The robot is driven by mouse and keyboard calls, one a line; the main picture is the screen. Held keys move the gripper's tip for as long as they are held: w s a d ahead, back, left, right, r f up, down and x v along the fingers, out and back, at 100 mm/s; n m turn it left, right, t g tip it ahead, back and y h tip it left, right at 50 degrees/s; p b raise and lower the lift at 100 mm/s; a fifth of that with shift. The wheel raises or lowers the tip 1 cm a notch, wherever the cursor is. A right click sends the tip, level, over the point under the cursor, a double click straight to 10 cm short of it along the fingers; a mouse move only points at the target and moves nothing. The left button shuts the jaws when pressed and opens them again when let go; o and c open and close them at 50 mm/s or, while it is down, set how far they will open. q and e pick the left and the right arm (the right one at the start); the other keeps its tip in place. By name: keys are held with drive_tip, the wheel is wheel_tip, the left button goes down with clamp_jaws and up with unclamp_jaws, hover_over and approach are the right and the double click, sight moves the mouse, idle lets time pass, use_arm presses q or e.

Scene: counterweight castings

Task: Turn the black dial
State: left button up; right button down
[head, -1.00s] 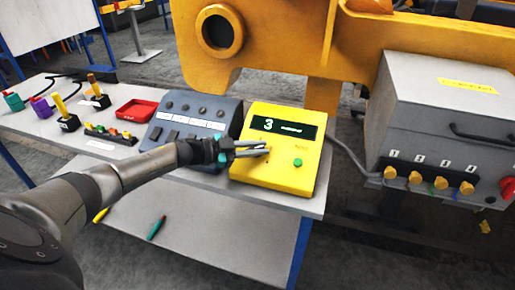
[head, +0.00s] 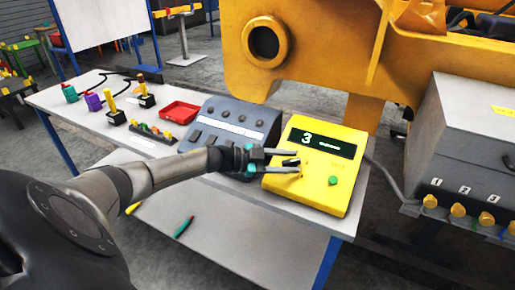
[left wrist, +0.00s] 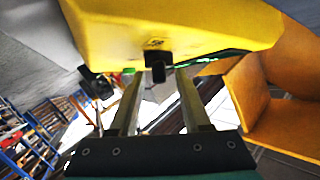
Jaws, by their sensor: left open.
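The black dial (head: 291,162) is a small knob on the sloping face of the yellow box (head: 308,199), below its dark display, which reads 3. My left gripper (head: 297,161) reaches in from the left with its two fingers apart, one above and one below the dial. In the left wrist view the dial (left wrist: 157,70) stands out from the yellow face between the open fingertips (left wrist: 160,74). A gap shows beside it, and I cannot tell whether either finger touches it. My right gripper is in neither view.
A green button (head: 333,181) sits right of the dial on the box. A grey switch panel (head: 240,115) stands close on the left, under my gripper. A red tray (head: 180,112) lies further left. A grey cabinet with yellow knobs (head: 458,210) is at the right.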

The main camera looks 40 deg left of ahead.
use_arm(q)
drive_tip(key=p+v, duration=0.1)
drive_tip(key=v, duration=1.2)
drive_tip(key=shift+s+a+p, duration=0.2)
drive_tip(key=shift+s+p, duration=0.05)
drive_tip(key=shift+p, duration=0.1)
